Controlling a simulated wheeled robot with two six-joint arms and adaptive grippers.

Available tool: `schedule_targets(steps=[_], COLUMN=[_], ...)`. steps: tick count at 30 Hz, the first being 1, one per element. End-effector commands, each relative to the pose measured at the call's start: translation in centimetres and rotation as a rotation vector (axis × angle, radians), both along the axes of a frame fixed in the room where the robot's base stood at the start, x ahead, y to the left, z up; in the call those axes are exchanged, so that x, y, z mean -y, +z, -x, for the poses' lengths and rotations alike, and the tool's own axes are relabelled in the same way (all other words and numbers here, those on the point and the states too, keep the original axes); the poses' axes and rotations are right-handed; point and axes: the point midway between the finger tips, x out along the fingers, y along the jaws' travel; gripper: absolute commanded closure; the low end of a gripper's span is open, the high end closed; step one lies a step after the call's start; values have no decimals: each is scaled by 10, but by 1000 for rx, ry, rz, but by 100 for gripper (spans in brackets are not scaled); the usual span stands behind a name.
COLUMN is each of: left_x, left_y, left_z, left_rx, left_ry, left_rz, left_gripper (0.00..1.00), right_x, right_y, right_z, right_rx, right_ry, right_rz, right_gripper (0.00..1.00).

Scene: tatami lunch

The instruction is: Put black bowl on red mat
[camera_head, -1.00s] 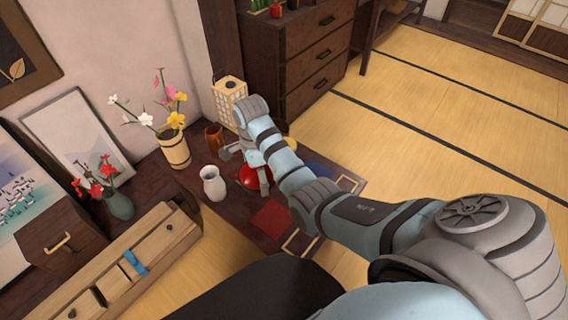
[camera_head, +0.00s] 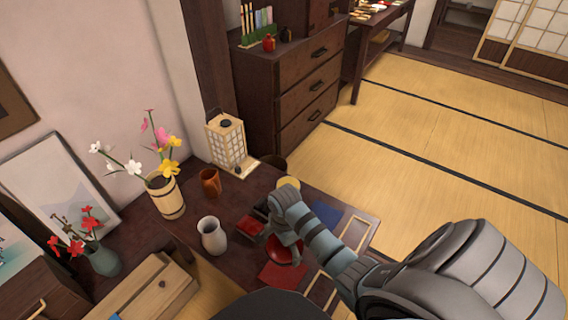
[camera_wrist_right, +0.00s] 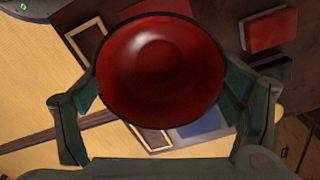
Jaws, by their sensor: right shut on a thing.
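The black bowl (camera_head: 283,254), red inside with a dark rim, shows beneath my right gripper (camera_head: 284,238) in the head view. In the wrist view the bowl (camera_wrist_right: 160,65) sits between the two fingers of my right gripper (camera_wrist_right: 165,100), which is shut on it. Its open side faces the wrist camera. The red mat (camera_head: 281,278) lies on the dark low table, just in front of the bowl in the head view; the bowl overlaps its far edge in the picture. I cannot tell how high the bowl is above the table. My left gripper is not in view.
A white vase (camera_head: 212,237) and a brown cup (camera_head: 210,182) stand left of the bowl. A red box (camera_wrist_right: 270,30) and a black box (camera_wrist_right: 270,70) are beside it. A blue mat (camera_head: 328,216) lies right. A lantern (camera_head: 228,145) and flower bucket (camera_head: 168,200) stand farther back.

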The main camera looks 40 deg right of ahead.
Motion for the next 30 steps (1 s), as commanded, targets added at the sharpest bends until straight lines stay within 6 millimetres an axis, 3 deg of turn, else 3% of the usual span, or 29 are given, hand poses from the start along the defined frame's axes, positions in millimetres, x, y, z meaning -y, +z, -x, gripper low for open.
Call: schedule_targets(steps=[1,4,9,15,17,27,28,30], left_x=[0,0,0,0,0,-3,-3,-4], left_y=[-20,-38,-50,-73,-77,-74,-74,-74], left_z=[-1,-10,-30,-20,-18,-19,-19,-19], left_rx=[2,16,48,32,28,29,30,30], left_ry=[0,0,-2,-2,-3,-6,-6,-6], left_rz=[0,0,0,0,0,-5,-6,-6], left_gripper=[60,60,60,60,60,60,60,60], right_x=[0,0,0,0,0,0,0,0], right_y=[-30,-66,-94,-130,-137,-137,-137,-137], right_z=[0,-1,-2,-2,-2,-2,-2,-2], right_rx=[-4,-3,0,-2,-2,1,1,1], right_ry=[-2,-1,-1,-2,-1,-1,-1,-1], right_rz=[0,0,0,1,1,1,1,1], right_gripper=[44,44,44,44,44,49,11,0])
